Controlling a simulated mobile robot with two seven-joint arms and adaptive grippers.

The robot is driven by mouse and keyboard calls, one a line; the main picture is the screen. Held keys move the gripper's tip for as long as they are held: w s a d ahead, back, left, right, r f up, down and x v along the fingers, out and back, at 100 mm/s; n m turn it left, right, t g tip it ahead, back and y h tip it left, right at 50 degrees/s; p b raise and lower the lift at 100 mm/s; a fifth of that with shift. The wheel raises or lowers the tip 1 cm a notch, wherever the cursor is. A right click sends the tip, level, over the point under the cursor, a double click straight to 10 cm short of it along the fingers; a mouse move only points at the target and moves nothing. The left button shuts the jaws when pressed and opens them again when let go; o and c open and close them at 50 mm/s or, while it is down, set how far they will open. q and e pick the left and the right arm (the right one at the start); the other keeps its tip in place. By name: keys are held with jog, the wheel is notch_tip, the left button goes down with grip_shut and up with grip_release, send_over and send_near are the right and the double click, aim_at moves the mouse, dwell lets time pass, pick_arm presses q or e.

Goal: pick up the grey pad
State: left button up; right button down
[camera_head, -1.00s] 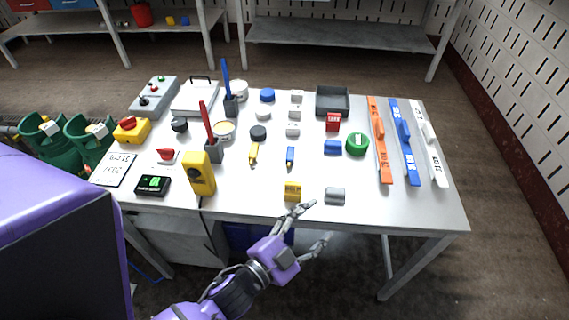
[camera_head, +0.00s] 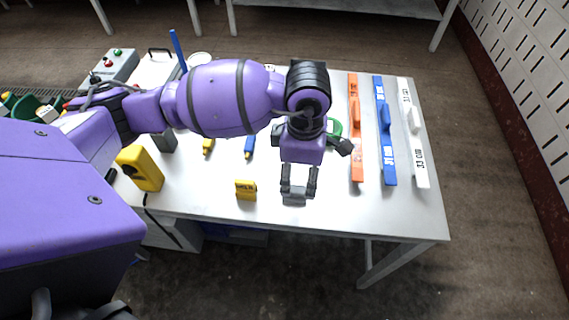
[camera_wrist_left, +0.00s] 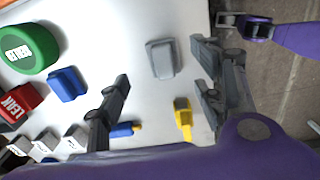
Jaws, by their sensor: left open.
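The grey pad (camera_head: 294,199) is a small block lying on the table near its front edge. It also shows clear and whole in the left wrist view (camera_wrist_left: 163,58). My left gripper (camera_head: 299,190) is over the pad and open, with its fingertips on either side of the pad in the head view. In the left wrist view the open fingers (camera_wrist_left: 160,85) show with the pad between and beyond them; I cannot tell if they touch it.
A yellow block (camera_head: 246,190) stands left of the pad. Orange (camera_head: 356,130), blue (camera_head: 386,130) and white (camera_head: 415,130) bars lie to the right. A green roll (camera_wrist_left: 28,48), a blue block (camera_wrist_left: 67,84) and a red block (camera_wrist_left: 20,104) lie behind. The table around the pad is clear.

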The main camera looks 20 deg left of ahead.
aim_at(298, 189)
pick_arm(q)
jog(key=f, duration=0.7)
jog(key=shift+s+a+p, duration=0.1)
jog(key=shift+s+p, duration=0.1)
jog(key=shift+p, duration=0.1)
jog(key=shift+c, duration=0.5)
jog(key=c, duration=1)
jog(key=shift+c, duration=0.3)
